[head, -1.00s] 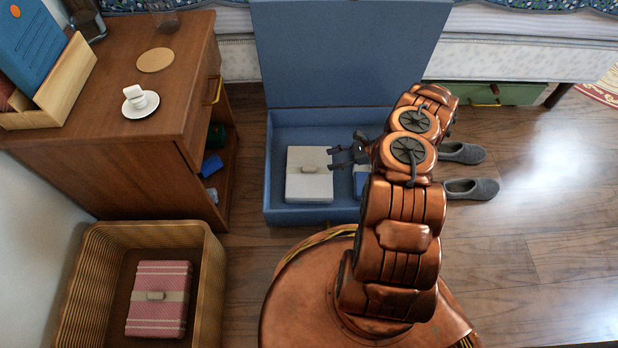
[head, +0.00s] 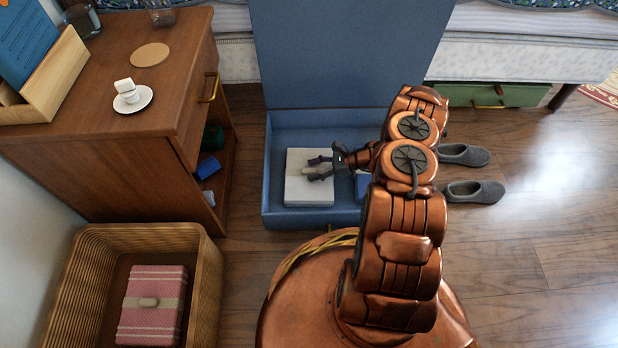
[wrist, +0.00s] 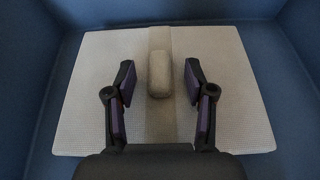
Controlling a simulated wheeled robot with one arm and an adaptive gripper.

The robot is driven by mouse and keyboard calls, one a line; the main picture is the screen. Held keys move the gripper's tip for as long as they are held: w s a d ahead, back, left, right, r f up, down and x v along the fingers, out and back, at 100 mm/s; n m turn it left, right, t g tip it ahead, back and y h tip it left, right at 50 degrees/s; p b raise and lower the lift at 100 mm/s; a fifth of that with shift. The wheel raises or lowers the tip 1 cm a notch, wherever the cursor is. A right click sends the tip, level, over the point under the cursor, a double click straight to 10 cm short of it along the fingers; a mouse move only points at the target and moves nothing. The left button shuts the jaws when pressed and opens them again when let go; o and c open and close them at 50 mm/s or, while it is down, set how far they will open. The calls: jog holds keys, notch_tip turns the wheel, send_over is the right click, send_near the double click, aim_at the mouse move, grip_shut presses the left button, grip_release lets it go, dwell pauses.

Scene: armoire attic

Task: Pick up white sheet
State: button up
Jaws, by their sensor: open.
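The white sheet (head: 309,191) lies folded flat in the left part of the open blue box. A beige band with a raised, rounded handle piece crosses its middle. It also fills the middle of the wrist view (wrist: 95,85), where the handle (wrist: 159,74) stands between and slightly beyond my fingertips. My gripper (head: 316,168) is open and empty, above the sheet. In the wrist view its two purple-padded fingers (wrist: 159,80) lie on either side of the band. I cannot tell how high the fingers are above the sheet.
The blue box (head: 292,219) has walls around the sheet and a raised lid (head: 350,55) behind. A blue folded item (head: 362,186) lies to the right, partly hidden by my arm. A wicker basket (head: 207,290) holds a pink folded item (head: 150,322). Grey slippers (head: 474,191) lie right.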

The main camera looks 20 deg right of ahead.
jog(key=shift+c, duration=0.3)
grip_shut()
dwell(0.4)
